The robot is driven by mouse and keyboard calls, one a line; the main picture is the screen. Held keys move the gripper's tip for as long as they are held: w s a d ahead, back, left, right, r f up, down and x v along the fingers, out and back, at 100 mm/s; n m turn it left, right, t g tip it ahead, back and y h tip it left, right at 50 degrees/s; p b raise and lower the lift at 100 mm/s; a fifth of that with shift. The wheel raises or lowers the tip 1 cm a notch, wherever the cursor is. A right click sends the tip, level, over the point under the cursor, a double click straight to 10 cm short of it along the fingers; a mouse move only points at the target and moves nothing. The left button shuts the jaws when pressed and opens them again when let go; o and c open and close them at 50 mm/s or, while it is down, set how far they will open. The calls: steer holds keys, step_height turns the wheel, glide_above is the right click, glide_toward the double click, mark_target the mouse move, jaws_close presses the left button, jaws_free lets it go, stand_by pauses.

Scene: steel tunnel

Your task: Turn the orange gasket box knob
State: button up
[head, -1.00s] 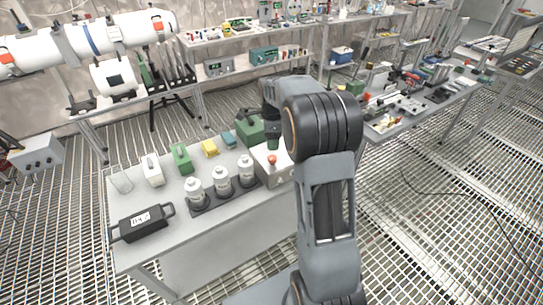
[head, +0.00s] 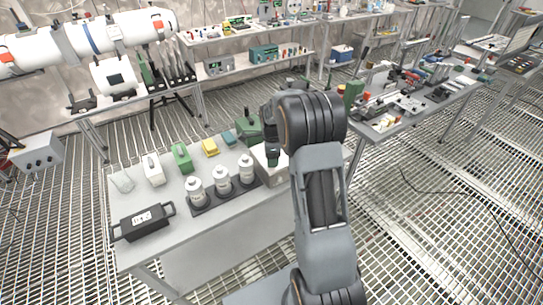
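A pale box (head: 266,174) stands at the right end of the near table, partly hidden behind my arm. The orange knob on its top is hidden now behind my gripper. My gripper (head: 272,160) points down right over the box top, at the place of the knob. It is small and dark here, and its fingers cannot be made out. I cannot tell whether it touches the knob or holds it.
Three white canisters (head: 221,179) stand in a dark tray left of the box. A dark green case (head: 248,130) stands just behind the box.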

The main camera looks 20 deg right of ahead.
steer(key=c, duration=0.9)
steer(key=shift+n, duration=0.4)
